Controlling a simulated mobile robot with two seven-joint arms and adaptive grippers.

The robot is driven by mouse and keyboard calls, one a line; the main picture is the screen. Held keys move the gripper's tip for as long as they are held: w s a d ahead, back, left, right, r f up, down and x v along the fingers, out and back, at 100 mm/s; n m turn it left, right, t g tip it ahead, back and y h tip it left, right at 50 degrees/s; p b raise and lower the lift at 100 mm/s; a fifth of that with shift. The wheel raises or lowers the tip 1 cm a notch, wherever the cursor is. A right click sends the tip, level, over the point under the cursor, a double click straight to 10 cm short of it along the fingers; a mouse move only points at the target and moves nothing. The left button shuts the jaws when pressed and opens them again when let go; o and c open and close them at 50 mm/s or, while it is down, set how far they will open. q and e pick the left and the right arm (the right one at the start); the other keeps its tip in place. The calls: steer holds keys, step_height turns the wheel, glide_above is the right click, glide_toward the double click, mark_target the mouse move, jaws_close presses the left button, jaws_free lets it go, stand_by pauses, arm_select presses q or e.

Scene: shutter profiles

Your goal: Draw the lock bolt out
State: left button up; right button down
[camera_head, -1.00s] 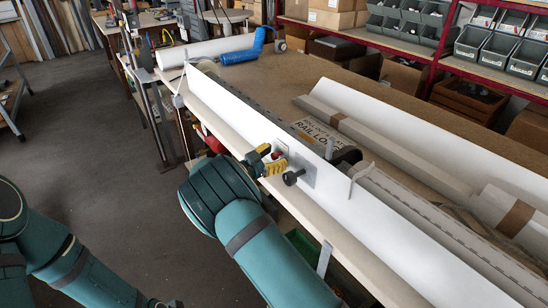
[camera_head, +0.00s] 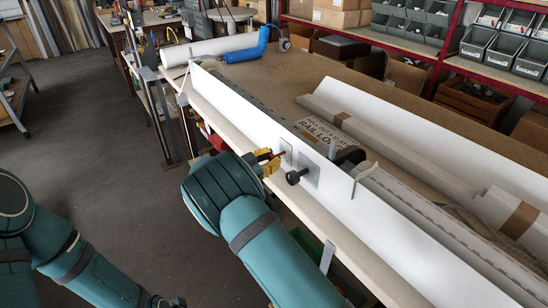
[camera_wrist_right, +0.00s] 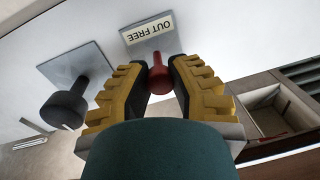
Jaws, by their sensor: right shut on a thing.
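The lock bolt's red knob (camera_wrist_right: 158,78) sits between the yellow-and-black fingers of my right gripper (camera_wrist_right: 160,75) in the right wrist view. The gripper is shut on it. A small grey plate (camera_wrist_right: 146,40) marked "OUT FREE" is on the white profile just beyond the knob. In the head view the right gripper (camera_head: 269,162) is at the front face of the long white profile (camera_head: 400,222), with red showing between its fingers and the plate (camera_head: 286,151). Only part of my left arm shows at lower left; no left fingers are visible.
A black round knob (camera_head: 294,177) on its own plate is close beside the right gripper. The profile lies along the workbench (camera_head: 285,85), with a blue tool (camera_head: 246,47) at the far end. Shelves with grey bins stand behind. The floor at left is open.

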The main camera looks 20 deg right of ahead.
steer(key=c, duration=0.8)
jaws_free()
steer(key=shift+a, duration=0.2)
steer(key=shift+o, duration=0.2)
steer(key=v, duration=1.2)
